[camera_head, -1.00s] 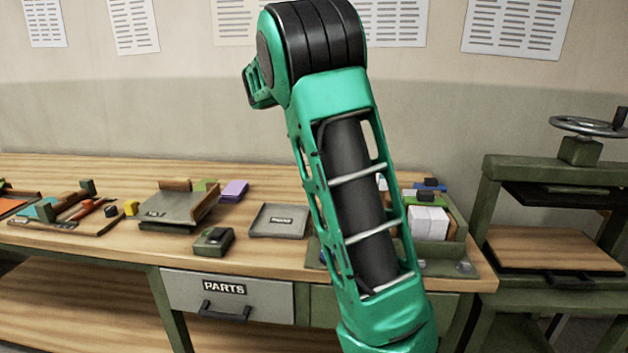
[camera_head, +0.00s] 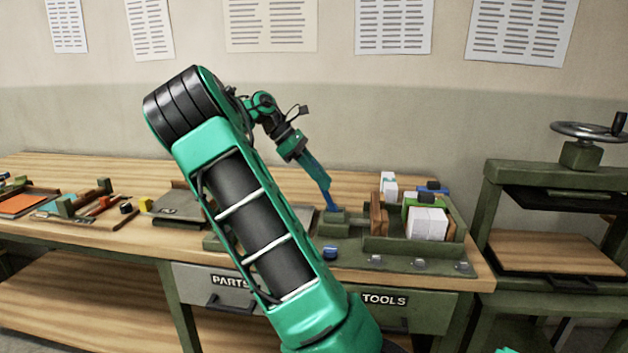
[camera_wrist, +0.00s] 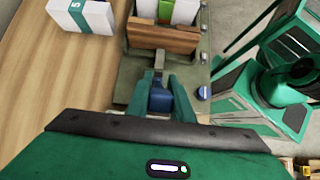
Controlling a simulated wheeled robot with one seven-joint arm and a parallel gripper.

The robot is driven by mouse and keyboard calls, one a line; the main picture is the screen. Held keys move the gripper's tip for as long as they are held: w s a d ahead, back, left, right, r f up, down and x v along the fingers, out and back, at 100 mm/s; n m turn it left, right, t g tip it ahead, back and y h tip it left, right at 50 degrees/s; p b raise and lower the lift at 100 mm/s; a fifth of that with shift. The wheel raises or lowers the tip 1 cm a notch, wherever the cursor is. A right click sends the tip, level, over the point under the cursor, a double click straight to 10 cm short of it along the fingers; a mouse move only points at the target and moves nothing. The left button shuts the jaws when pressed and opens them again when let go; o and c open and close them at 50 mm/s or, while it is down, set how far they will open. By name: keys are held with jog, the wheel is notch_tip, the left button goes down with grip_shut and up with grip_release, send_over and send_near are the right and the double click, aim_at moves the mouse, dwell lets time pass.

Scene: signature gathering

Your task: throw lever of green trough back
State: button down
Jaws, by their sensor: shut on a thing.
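The olive-green trough (camera_head: 405,247) stands on the bench at right, holding white blocks, a green piece and wooden boards. In the wrist view the trough (camera_wrist: 130,76) runs away from me, with a brown wooden board across it. A blue lever handle (camera_wrist: 160,100) sits between my two teal fingers; a short grey bar shows just beyond it. My gripper (camera_wrist: 161,88) is shut on this handle. In the head view my gripper (camera_head: 327,203) reaches down at the trough's left end, with blue at its tips. The lever's base and pivot are mostly hidden.
A blue knob (camera_head: 330,252) and several grey knobs (camera_head: 418,264) line the trough's front. A white block with a teal band (camera_wrist: 82,14) lies left of it. A press (camera_head: 560,200) stands at right. My arm hides the bench's middle.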

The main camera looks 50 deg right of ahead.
jog(key=shift+w, duration=0.2)
jog(key=c, duration=1.6)
grip_release()
jog(key=shift+w+f, duration=0.1)
jog(key=shift+o, duration=0.2)
jog(key=v, duration=1)
jog(key=shift+w+r, duration=0.25)
jog(key=shift+r, duration=0.05)
jog(key=shift+a+f, duration=0.1)
jog(key=shift+a, duration=0.1)
